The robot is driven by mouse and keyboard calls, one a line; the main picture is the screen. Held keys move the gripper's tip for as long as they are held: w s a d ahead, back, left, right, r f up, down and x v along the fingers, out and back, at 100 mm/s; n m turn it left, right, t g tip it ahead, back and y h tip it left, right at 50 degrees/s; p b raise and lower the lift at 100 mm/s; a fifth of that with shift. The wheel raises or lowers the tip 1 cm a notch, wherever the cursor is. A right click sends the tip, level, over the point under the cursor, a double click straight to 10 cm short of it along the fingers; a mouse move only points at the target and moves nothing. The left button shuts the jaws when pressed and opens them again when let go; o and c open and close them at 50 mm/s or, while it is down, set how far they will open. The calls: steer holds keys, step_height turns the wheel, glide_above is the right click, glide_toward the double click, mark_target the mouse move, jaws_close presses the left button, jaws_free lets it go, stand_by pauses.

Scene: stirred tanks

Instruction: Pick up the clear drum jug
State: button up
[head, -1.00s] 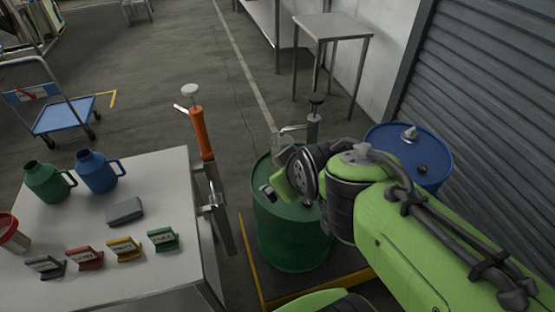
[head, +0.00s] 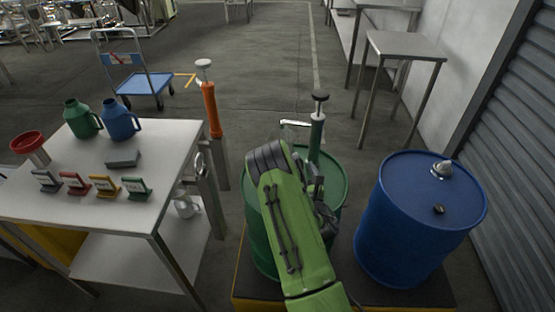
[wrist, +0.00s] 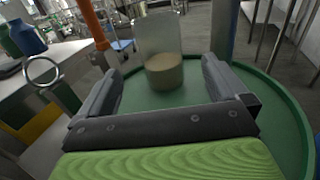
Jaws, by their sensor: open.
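The clear drum jug (wrist: 160,38) stands upright on the green drum's top (wrist: 180,100) in the wrist view, with tan contents in its lower part. It is ahead of my gripper (wrist: 162,70), whose two dark fingers are apart to its left and right. The fingers are open and empty. In the head view my arm covers most of the gripper and jug; only a faint clear part of the jug shows near the pump spout.
A green hand pump (head: 317,130) rises from the green drum (head: 335,180), close to the jug. A blue drum (head: 420,225) stands to the right. A table (head: 150,200) with green and blue jugs and several small signs is at left. An orange pump (head: 210,105) stands beside it.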

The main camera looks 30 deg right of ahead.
mark_target(278, 135)
steer(key=p+x, duration=0.1)
steer(key=x, duration=1.4)
steer(key=shift+w+r, duration=0.1)
steer(key=shift+w, duration=0.3)
steer(key=shift+c, duration=0.5)
steer(key=shift+s+a, duration=0.1)
steer(key=c, duration=1.6)
steer(key=shift+r, duration=0.2)
steer(key=v, duration=1.3)
step_height(278, 135, up, 15)
steer(key=p, duration=0.5)
steer(key=shift+f+p, duration=0.15)
steer(key=shift+p, duration=0.15)
